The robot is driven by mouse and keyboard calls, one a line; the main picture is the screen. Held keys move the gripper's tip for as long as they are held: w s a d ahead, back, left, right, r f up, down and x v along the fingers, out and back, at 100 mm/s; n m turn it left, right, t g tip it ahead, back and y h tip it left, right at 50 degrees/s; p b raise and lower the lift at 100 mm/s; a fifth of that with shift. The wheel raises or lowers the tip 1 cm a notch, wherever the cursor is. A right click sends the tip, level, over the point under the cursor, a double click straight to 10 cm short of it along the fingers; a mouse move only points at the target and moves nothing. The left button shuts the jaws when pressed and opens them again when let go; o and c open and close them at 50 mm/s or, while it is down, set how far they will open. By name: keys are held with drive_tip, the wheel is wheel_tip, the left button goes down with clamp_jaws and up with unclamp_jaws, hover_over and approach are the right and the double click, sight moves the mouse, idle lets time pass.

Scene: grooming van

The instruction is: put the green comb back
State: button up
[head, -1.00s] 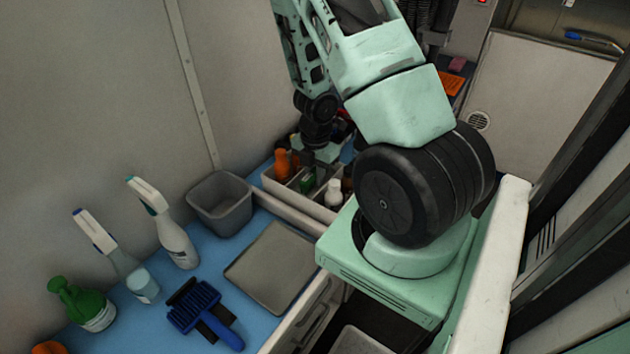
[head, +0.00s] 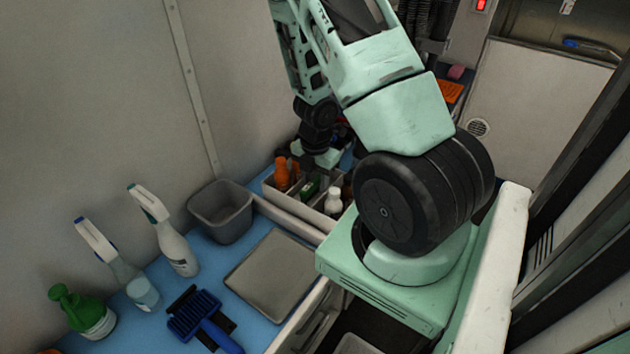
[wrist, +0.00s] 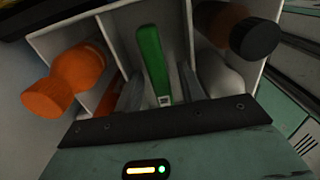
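The green comb (wrist: 153,60) is in a middle compartment of the light grey divided caddy (wrist: 116,28). It also shows as a small green patch (head: 309,188) in the head view. My gripper (wrist: 160,88) is above the caddy, with its two grey fingers apart on either side of the comb's near end. I see gaps between the fingers and the comb. In the head view my gripper (head: 322,157) hangs over the back of the caddy (head: 300,206), and its fingertips are hard to make out. The comb's lower part is hidden.
An orange bottle (wrist: 75,75) stands in the compartment to the left. A dark-capped orange-brown bottle (wrist: 230,28) and a white bottle (wrist: 218,75) are to the right.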

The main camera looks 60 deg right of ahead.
sight(316, 179)
wheel_tip(316, 179, up, 11)
drive_tip(key=p, duration=0.6)
drive_tip(key=w+a+r+m+t, duration=0.1)
drive_tip(key=w+a+r+m, duration=0.15)
drive_tip(key=a, duration=0.35)
drive_tip(key=w+a+r+m+t+h, duration=0.1)
drive_tip(key=w+a+r, duration=0.3)
drive_tip(key=a, duration=0.2)
drive_tip(key=w+a+r+m+t, duration=0.2)
drive_tip(key=w+a+r, duration=0.1)
drive_tip(key=a, duration=0.2)
drive_tip(key=s+a+r+m+g, duration=0.2)
drive_tip(key=s+a+r, duration=0.2)
drive_tip(key=s+a, duration=0.6)
drive_tip(key=s+a+r+m+g+y, duration=0.1)
drive_tip(key=s+a+r, duration=0.3)
drive_tip(key=s+a, duration=0.6)
drive_tip(key=shift+r+m+g, duration=0.15)
drive_tip(key=shift+m+g, duration=0.35)
drive_tip(key=shift+m, duration=0.35)
drive_tip(key=shift+s, duration=0.1)
wheel_tip(316, 179, down, 5)
drive_tip(key=b, duration=0.5)
drive_tip(key=shift+r, duration=0.2)
